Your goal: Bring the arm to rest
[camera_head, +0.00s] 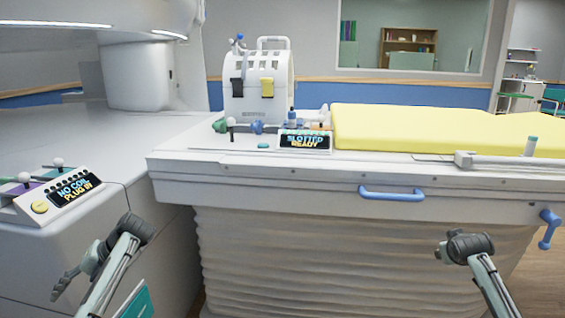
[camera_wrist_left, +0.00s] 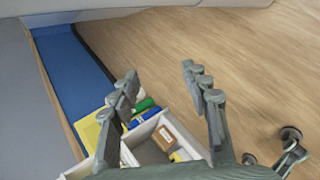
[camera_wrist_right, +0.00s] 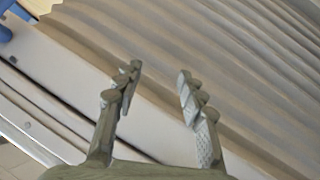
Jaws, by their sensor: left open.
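My left gripper (camera_head: 70,284) hangs low at the left in the head view, beside the white magnet housing. In the left wrist view its fingers (camera_wrist_left: 160,88) are spread with nothing held between them. My right arm bends at the lower right of the head view, in front of the patient table. Its gripper (camera_wrist_right: 159,74) shows clearly in the right wrist view, fingers apart and empty. The beige pleated skirt (camera_wrist_right: 220,45) of the table lies beyond these fingers.
The white table (camera_head: 330,174) carries a yellow pad (camera_head: 420,128), a white coil (camera_head: 262,90) and a "SLOTTED READY" display (camera_head: 305,141). A blue handle (camera_head: 391,194) juts from its front. A "NO COIL PLUG IN" panel (camera_head: 70,192) stands left. A white bin (camera_wrist_left: 148,128) holds small items.

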